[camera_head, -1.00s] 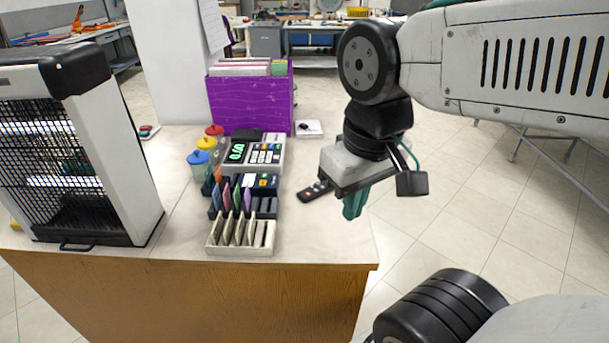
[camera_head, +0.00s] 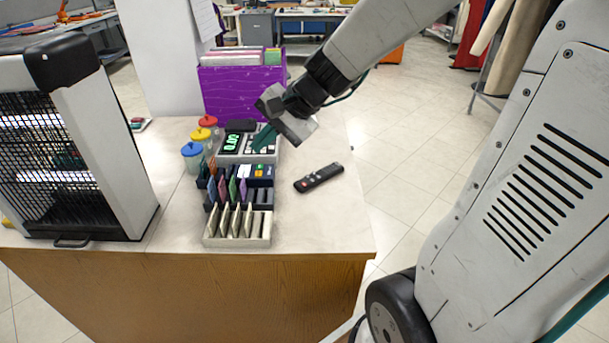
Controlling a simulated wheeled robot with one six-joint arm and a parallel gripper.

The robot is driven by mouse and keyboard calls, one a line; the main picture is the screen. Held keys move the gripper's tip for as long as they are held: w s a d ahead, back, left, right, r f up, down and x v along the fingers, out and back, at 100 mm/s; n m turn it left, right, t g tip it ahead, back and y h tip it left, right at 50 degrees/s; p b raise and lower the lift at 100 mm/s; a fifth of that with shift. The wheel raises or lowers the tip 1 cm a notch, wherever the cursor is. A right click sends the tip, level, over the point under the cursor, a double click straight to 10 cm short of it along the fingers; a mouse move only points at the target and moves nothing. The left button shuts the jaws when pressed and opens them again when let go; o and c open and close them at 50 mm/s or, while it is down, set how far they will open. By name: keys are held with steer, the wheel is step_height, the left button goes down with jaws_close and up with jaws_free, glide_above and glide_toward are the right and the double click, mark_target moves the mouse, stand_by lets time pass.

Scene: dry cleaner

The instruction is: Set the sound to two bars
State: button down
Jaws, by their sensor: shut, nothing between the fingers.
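A grey device with a lit green number display (camera_head: 231,143) and keys stands on the counter (camera_head: 325,225). My gripper (camera_head: 263,138) has its teal fingers shut and empty, over the device's key area, hiding part of the keys. I cannot tell whether the fingertips touch it. A black remote (camera_head: 318,177) with a red button lies flat to the right. No sound bars can be made out on any of these.
Card racks (camera_head: 238,227) stand at the counter's front. Jars with coloured lids (camera_head: 193,157) are left of the device, a purple file box (camera_head: 240,95) behind it. A large caged heater-like unit (camera_head: 100,150) stands at left. The counter's right side is clear around the remote.

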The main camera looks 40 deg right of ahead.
steer(key=w+d+f+m+t+h, duration=0.1)
steer(key=w+d+f+m+t, duration=0.2)
steer(key=w+d+f+m, duration=0.35)
steer(key=m+h, duration=0.4)
steer(key=m, duration=0.4)
glide_above(310, 179)
step_height(310, 179, down, 7)
steer(key=shift+w+d+f, duration=0.1)
steer(key=shift+w+d, duration=0.2)
steer(key=shift+f, duration=4.4)
steer(key=shift+f, duration=0.4)
